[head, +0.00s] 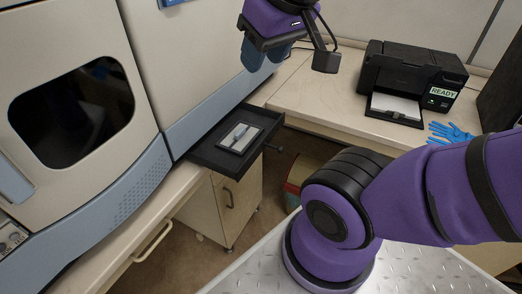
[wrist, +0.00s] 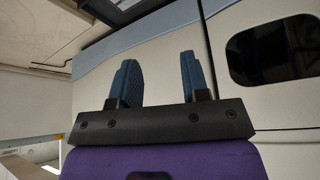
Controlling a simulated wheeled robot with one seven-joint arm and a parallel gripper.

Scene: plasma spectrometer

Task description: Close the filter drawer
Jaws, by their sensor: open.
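The filter drawer (head: 204,155) is a black tray sticking out of the lower front of the cream and blue-grey spectrometer (head: 115,165) in the head view. A white-framed filter piece (head: 240,138) lies in it, and a small dark knob (head: 275,148) projects from its outer side. My gripper (head: 262,58) hangs above and behind the drawer, apart from it. In the wrist view my gripper (wrist: 158,80) shows two blue fingers spread with nothing between them. The spectrometer body (wrist: 235,75) fills much of that view; the drawer is not clearly visible there.
A black printer (head: 410,78) with a READY label stands on the counter (head: 310,95) at the back right. Blue gloves (head: 450,132) lie near it. A cabinet (head: 232,200) stands below the drawer. The space just right of the drawer is open.

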